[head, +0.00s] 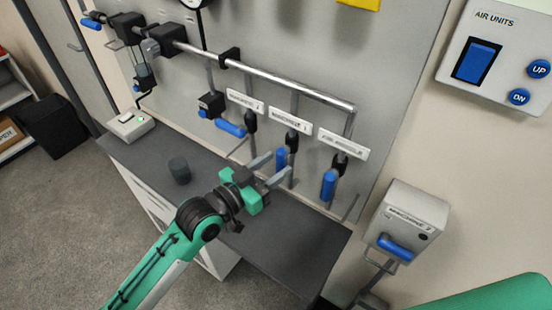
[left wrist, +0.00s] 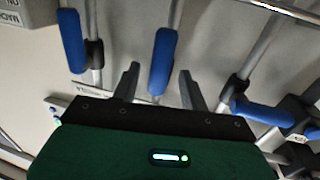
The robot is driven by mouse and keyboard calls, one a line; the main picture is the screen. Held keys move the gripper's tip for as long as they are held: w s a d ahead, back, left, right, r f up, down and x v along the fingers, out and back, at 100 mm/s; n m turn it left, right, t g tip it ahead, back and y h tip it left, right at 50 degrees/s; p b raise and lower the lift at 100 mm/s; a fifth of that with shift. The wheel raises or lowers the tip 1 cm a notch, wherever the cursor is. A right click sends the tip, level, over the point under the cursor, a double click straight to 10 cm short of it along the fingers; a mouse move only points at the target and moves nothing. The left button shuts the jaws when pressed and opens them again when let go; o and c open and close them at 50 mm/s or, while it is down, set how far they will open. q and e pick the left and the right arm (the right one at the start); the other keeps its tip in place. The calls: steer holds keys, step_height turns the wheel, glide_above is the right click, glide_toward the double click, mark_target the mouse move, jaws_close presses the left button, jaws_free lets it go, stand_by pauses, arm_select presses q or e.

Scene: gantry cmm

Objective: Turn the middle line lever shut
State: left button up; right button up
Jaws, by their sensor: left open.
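The middle line lever (head: 281,158) has a blue handle on a vertical pipe under the middle white label. Its handle hangs down, in line with the pipe. My left gripper (head: 271,166) is open, with its fingers pointing at this lever. In the left wrist view, the blue handle (left wrist: 162,62) appears between the two spread fingertips (left wrist: 159,70). I cannot tell whether either finger touches it. My right gripper is out of view.
The left lever (head: 230,128) stands crosswise to its pipe; the right lever (head: 329,185) hangs along its pipe. A dark bench top (head: 285,245) lies below, with a dark cylinder (head: 179,170) on it. A grey box (head: 405,222) with a blue handle is at the right.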

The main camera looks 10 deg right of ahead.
arm_select(q)
steer(key=shift+w+d, duration=0.4)
steer(key=shift+d, duration=0.15)
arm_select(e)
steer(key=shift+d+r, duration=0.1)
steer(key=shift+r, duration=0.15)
arm_select(q)
jaws_close()
steer(key=shift+w, duration=0.1)
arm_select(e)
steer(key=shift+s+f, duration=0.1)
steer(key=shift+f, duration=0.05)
